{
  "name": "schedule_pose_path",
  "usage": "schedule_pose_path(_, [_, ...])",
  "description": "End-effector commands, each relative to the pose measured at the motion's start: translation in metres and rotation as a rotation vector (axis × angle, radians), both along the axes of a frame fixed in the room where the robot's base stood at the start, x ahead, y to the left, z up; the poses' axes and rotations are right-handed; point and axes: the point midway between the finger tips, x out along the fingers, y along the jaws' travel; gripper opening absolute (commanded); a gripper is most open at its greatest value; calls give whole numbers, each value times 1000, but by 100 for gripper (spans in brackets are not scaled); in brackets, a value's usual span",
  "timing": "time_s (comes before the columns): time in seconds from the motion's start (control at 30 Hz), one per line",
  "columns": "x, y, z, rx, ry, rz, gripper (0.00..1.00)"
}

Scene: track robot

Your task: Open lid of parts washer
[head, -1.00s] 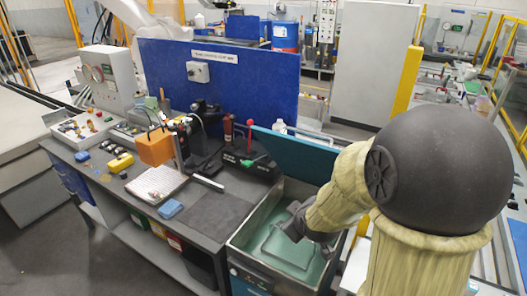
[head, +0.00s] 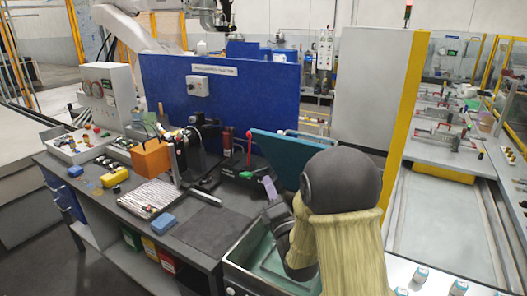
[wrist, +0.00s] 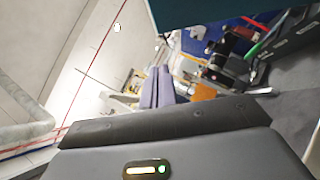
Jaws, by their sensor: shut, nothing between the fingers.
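The parts washer (head: 240,262) is a grey tank with a green basin at the bench's right end. Its teal lid (head: 283,152) stands raised and tilted at the back of the tank; my arm hides its right part. My gripper (head: 268,187) is above the tank, pointing up, in front of the lid's left part in the head view. In the wrist view, my gripper's purple fingers (wrist: 162,88) are together with nothing between them. A dark teal panel, likely the lid (wrist: 215,10), crosses the top of that view. I cannot tell whether gripper and lid touch.
The bench (head: 205,232) left of the washer holds an orange box (head: 151,158), a blue block (head: 162,225), a white ribbed tray (head: 148,197) and black tools. A blue panel (head: 245,105) stands behind it. A grey cabinet (head: 365,90) stands behind right.

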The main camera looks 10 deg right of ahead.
Motion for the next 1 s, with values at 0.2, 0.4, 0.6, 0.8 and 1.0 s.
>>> schedule_pose_path(0.2, [0,0,1,2,1,0,0])
schedule_pose_path(0.4, [7,2,6,2,0,0,0])
schedule_pose_path(0.6, [31,8,20,3,1,1,0])
schedule_pose_path(0.8, [63,17,35,4,1,2,0])
schedule_pose_path(1.0, [92,23,50,3,2,0,0])
